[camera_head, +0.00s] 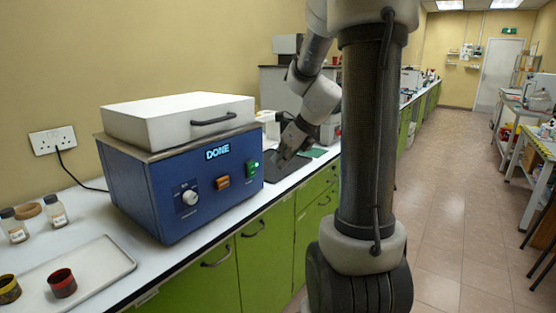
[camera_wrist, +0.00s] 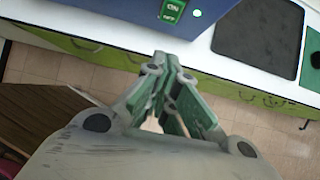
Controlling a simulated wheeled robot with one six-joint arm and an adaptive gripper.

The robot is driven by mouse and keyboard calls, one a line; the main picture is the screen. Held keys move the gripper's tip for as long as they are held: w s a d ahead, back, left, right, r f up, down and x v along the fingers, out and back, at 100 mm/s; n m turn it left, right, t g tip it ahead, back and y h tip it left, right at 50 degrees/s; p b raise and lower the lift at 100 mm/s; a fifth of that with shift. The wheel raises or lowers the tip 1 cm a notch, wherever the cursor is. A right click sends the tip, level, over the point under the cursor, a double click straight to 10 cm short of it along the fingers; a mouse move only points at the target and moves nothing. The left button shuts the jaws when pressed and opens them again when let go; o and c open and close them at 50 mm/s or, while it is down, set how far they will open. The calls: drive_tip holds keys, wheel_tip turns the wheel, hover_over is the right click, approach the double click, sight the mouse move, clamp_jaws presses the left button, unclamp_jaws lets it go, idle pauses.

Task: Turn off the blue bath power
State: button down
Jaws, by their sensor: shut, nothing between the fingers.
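The blue bath (camera_head: 165,190) stands on the white counter with its pale lid (camera_head: 165,115) shut and a display reading "DONE". Its front has a round knob (camera_head: 190,197), an orange switch (camera_head: 223,183) and a green power switch (camera_head: 253,167). In the wrist view the green switch (camera_wrist: 172,11) reads "ON" at the top edge. My gripper (camera_wrist: 172,60) is shut and empty, apart from the switch and below it in that picture. In the head view my gripper (camera_head: 283,157) is small and dark, to the right of the bath; its fingertips are hard to make out.
A dark mat (camera_wrist: 260,42) lies on the counter to the right of the bath. A tray (camera_head: 90,270) with two small cups, and bottles (camera_head: 55,211), stand at the left. Green cabinets (camera_head: 265,240) with handles are below the counter edge.

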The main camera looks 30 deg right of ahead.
sight(251, 169)
drive_tip(key=w+a+f, duration=0.2)
drive_tip(key=w+f, duration=0.4)
drive_tip(key=w, duration=0.1)
drive_tip(key=shift+w+a+f, duration=0.2)
drive_tip(key=shift+a+f, duration=0.15)
drive_tip(key=shift+w+a+f, duration=0.1)
drive_tip(key=shift+w+f, duration=0.1)
drive_tip(key=shift+w, duration=0.15)
drive_tip(key=shift+r, duration=0.15)
